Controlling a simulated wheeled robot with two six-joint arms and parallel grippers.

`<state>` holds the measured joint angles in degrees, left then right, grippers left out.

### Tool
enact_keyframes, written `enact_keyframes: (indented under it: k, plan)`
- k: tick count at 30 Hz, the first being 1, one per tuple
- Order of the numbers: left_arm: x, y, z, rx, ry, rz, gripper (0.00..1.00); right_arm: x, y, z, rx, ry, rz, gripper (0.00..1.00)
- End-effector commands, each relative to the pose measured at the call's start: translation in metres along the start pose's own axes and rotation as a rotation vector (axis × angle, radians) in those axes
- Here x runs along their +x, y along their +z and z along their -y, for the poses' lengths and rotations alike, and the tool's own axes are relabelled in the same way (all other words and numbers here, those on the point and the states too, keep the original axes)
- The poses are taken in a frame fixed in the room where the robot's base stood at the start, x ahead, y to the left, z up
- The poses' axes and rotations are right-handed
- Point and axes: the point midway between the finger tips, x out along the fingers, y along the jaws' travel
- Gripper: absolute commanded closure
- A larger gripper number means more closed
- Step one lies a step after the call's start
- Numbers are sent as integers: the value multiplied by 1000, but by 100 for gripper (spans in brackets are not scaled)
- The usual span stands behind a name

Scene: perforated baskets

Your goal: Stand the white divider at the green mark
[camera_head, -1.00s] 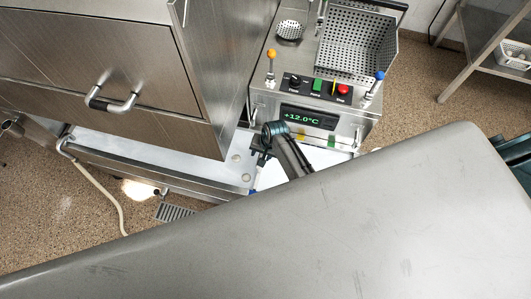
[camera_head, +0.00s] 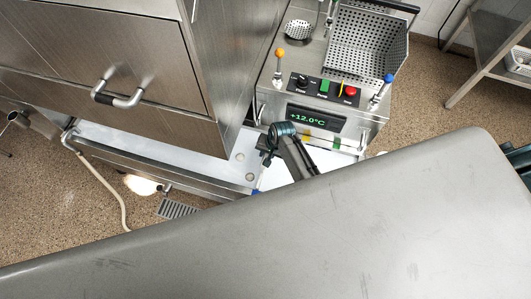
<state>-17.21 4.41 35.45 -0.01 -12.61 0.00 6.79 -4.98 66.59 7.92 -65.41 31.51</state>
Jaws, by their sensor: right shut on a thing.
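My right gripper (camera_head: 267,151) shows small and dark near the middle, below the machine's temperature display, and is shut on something. White panel-like material (camera_head: 275,178) shows just below it and looks like the white divider; most of it is hidden by the grey surface in front, and I cannot tell its tilt. A small greenish patch (camera_head: 337,143) lies on the machine's lower front, right of the gripper; I cannot tell whether it is the green mark. My left gripper is not in view.
A large grey surface (camera_head: 330,230) fills the foreground and hides much of the work area. A steel cabinet (camera_head: 110,60) stands left. The machine (camera_head: 320,110) with levers, buttons and a perforated basket (camera_head: 370,45) stands behind. A steel rack (camera_head: 490,45) is at right.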

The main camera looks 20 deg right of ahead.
Motion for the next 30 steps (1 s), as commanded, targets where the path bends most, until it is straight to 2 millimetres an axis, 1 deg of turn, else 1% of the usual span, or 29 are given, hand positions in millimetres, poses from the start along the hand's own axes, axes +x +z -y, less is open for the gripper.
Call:
enact_keyframes:
  k: [6,30]
  plan:
    - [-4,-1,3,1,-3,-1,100,-3,0,-5,1,0,1,100]
    - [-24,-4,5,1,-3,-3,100,-15,0,-33,-1,1,-1,100]
